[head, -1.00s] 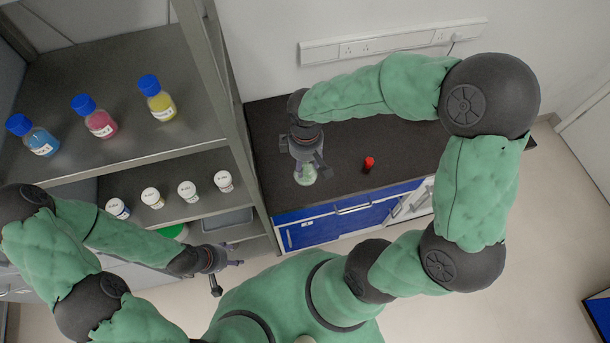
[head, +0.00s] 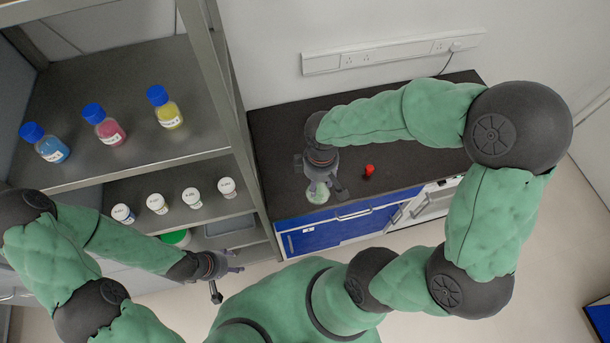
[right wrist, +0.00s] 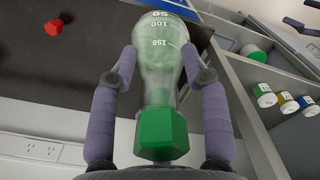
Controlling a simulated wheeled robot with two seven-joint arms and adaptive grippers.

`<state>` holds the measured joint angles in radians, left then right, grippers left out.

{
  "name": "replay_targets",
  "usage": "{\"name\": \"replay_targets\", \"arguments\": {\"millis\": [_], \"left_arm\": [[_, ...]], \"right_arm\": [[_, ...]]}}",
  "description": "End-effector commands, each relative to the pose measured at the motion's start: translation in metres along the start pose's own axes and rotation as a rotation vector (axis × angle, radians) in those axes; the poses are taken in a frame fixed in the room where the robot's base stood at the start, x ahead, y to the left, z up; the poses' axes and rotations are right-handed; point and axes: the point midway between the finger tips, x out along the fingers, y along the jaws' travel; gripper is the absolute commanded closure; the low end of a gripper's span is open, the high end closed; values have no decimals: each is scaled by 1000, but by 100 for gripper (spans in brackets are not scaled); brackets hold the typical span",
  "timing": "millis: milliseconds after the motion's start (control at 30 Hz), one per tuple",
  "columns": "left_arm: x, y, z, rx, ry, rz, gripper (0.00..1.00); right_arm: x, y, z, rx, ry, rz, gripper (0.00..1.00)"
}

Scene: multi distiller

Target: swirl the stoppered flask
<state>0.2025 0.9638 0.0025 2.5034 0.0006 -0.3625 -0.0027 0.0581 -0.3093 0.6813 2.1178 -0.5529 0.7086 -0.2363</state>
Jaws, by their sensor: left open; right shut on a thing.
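The clear flask (head: 318,193) with a green stopper (right wrist: 162,133) is in my right gripper (head: 320,182), over the front part of the dark bench. In the right wrist view the flask (right wrist: 158,50) shows white volume marks, and the two fingers (right wrist: 160,68) close on its sides near the neck. Its base is out of sight, so I cannot tell if it touches the bench. My left gripper (head: 227,280) is open and empty, in front of the shelf unit and away from the flask.
A small red object (head: 369,171) lies on the bench (head: 420,130), right of the flask. The shelf unit (head: 130,160) at the left holds blue-capped bottles (head: 103,124) and several white-lidded jars (head: 157,204). A wall socket strip (head: 400,50) runs behind the bench.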

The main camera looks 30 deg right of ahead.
Motion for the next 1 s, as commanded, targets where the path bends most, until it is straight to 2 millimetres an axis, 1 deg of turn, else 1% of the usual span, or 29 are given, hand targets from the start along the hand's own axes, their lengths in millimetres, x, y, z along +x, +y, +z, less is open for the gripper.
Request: {"name": "replay_targets", "arguments": {"millis": [33, 100, 167, 267, 367, 400, 500, 600, 667, 733, 833, 867, 1000], "left_arm": [[-2, 0, 0, 0, 0, 0, 43], [-2, 1, 0, 0, 0, 0, 43], [-2, 1, 0, 0, 0, 0, 43], [-1, 0, 0, 0, 0, 0, 43], [0, 0, 0, 0, 0, 0, 43], [1, 0, 0, 0, 0, 0, 43], [2, -1, 0, 0, 0, 0, 43], [2, -1, 0, 0, 0, 0, 43], [1, 0, 0, 0, 0, 0, 43], [-1, 0, 0, 0, 0, 0, 43], [-4, 1, 0, 0, 0, 0, 43], [-5, 2, 0, 0, 0, 0, 43], [-4, 1, 0, 0, 0, 0, 43]], "right_arm": [[-1, 11, 2, 7, 0, 0, 92], [0, 24, 0, 4, 0, 0, 92], [0, 33, -6, 3, 1, 0, 92], [1, 42, -24, -4, 0, 1, 92], [0, 38, -43, -8, 1, 1, 92], [1, 34, -49, -8, 1, 1, 92], [0, 18, -59, -8, 1, 1, 92], [-1, -1, -57, -6, 2, 2, 92], [-1, -10, -50, -4, 2, 2, 92], [-2, -17, -38, 0, 1, 1, 92], [-2, -18, -19, 5, 2, 1, 92], [-2, -14, -14, 8, 2, 1, 92], [0, -14, -15, 0, 1, 1, 92]]}}
